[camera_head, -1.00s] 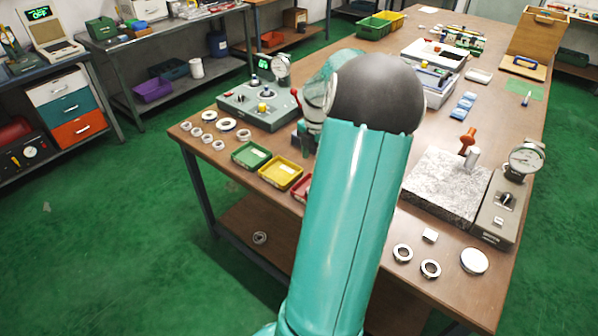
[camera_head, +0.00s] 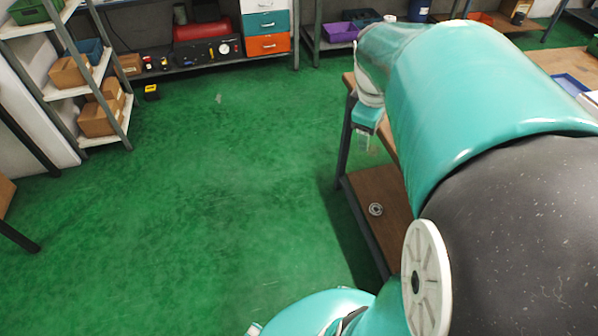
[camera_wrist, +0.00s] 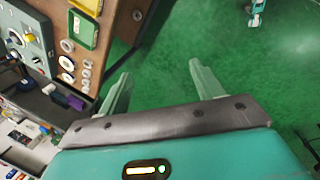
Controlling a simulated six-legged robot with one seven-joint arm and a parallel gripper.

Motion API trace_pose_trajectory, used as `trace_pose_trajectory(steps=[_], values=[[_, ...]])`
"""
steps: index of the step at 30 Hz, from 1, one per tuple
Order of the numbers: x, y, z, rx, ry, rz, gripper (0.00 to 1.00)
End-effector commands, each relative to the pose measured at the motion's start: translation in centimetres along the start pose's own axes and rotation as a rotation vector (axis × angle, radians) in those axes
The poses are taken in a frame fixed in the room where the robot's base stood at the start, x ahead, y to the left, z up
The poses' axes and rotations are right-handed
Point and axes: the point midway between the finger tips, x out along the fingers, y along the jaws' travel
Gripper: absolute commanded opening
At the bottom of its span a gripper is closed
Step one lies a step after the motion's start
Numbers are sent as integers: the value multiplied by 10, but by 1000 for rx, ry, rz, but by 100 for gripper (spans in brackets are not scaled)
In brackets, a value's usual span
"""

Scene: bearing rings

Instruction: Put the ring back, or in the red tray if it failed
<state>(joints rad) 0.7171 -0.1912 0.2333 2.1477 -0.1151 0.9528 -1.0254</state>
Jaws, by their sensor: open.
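My gripper (camera_wrist: 161,72) is open in the wrist view, with its two pale green fingers apart and nothing between them. Green floor shows beyond the fingertips. In the head view my gripper (camera_head: 364,140) hangs beside the table's left edge, small and partly hidden by my arm. Several metal rings (camera_wrist: 67,63) lie on the table at the left of the wrist view. A separate ring (camera_head: 376,209) lies on the table's lower shelf; it also shows in the wrist view (camera_wrist: 137,15). The red tray is not in view now.
The wrist view shows a green tray (camera_wrist: 80,30), a yellow tray (camera_wrist: 92,6) and a grey gauge unit (camera_wrist: 33,42) on the table. Shelves with boxes (camera_head: 98,118) and a drawer cabinet (camera_head: 267,22) stand behind. The green floor (camera_head: 220,190) left of the table is clear.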

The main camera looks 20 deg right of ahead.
Motion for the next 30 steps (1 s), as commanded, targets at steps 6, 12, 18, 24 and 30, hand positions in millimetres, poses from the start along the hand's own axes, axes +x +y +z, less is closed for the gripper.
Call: trace_pose_trajectory(steps=[6,12,18,24,30], values=[[-46,-81,-38,244,146,51,66],[-72,-152,-49,474,309,-7,66],[-80,-192,-48,620,400,-96,66],[-80,-198,-48,649,409,-115,66],[-80,-197,-48,647,408,-113,66]])
